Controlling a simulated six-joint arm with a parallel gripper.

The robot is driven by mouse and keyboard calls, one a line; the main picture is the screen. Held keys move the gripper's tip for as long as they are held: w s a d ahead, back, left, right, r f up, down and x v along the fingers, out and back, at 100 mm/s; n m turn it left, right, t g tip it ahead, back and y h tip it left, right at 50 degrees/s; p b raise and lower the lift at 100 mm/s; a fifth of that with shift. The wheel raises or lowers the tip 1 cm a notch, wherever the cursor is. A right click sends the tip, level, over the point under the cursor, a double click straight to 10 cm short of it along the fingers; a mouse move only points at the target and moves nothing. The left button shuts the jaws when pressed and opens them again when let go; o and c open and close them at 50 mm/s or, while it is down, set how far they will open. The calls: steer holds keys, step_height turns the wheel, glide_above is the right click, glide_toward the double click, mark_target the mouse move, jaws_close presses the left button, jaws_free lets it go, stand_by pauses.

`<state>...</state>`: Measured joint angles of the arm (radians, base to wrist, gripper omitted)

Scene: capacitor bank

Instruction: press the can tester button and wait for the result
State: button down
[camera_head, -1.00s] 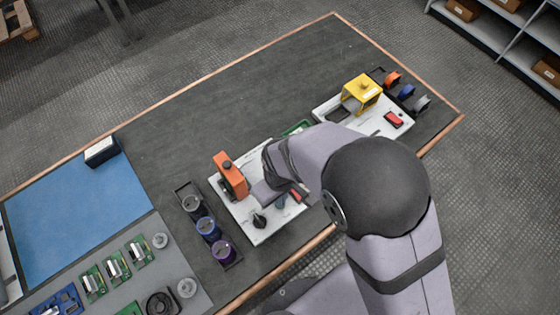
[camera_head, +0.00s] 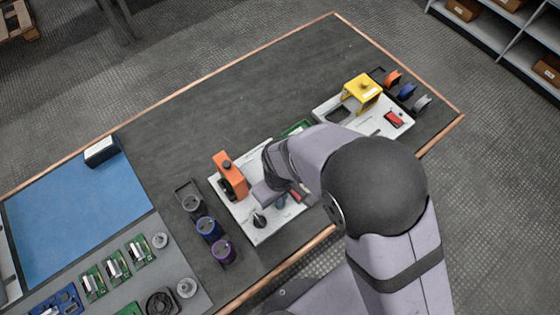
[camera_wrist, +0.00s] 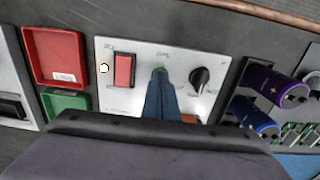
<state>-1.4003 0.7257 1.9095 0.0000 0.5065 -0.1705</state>
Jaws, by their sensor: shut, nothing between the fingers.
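The can tester is a white panel (camera_head: 262,236) with an orange housing (camera_head: 229,176) at its back left in the head view. In the wrist view the panel (camera_wrist: 135,99) shows a red rocker switch (camera_wrist: 123,70), a black knob (camera_wrist: 199,78) and a small bright white round lamp (camera_wrist: 103,68). A green button (camera_wrist: 160,71) shows at the tips of my gripper (camera_wrist: 160,80), which is shut and empty. The tips overlap the button's near edge; the contact itself is hidden. In the head view my gripper (camera_head: 281,202) is over the panel, between knob and switch.
Blue and purple cans (camera_head: 208,228) stand in a rack left of the tester. A red tray (camera_wrist: 54,56) and a green tray (camera_wrist: 65,103) lie beside the panel in the wrist view. A yellow machine (camera_head: 362,92) stands farther right.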

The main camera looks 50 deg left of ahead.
steer(key=shift+r+p, duration=2.55)
steer(key=shift+r, duration=0.65)
steer(key=shift+w, duration=0.1)
steer(key=w+d+r+m, duration=0.4)
steer(key=w+d, duration=0.4)
steer(key=w+d+r+m, duration=0.4)
steer(key=w+d, duration=0.4)
steer(key=w, duration=0.1)
steer(key=s+d+r+m, duration=0.1)
steer(key=d+m, duration=0.4)
steer(key=d, duration=0.6)
steer(key=s+d+r+m, duration=0.1)
steer(key=d+r+m, duration=0.3)
steer(key=d, duration=0.8)
steer(key=shift+d+m, duration=0.3)
steer(key=shift+m, duration=0.2)
